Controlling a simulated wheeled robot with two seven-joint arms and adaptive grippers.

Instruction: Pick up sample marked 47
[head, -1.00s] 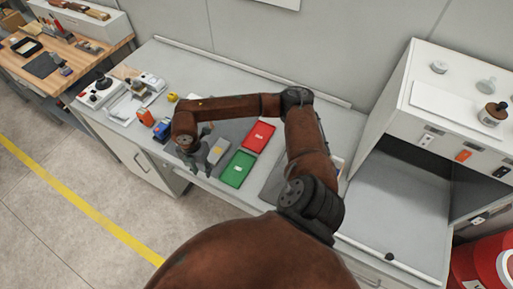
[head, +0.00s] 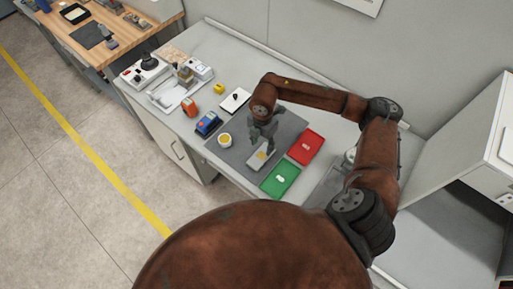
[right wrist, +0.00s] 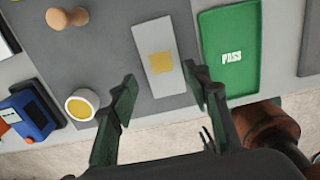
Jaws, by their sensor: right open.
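A light grey flat sample plate with a yellow square (head: 264,152) lies on the dark grey mat (head: 230,153). It also shows in the right wrist view (right wrist: 160,38); I can read no number on it. My right gripper (head: 264,146) is over the plate, pointing down, open and empty. In the right wrist view the two fingertips (right wrist: 160,72) stand on either side of the plate's near end, the right one close to its edge. I cannot tell their height above the mat. My left gripper is not in view.
A green PASS tray (head: 280,180) and a red tray (head: 306,146) lie right of the mat. A round cup with yellow content (head: 225,140), a blue device (head: 207,123) and an orange device (head: 190,107) stand to the left. A wooden knob (right wrist: 66,18) is near the mat's far side.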

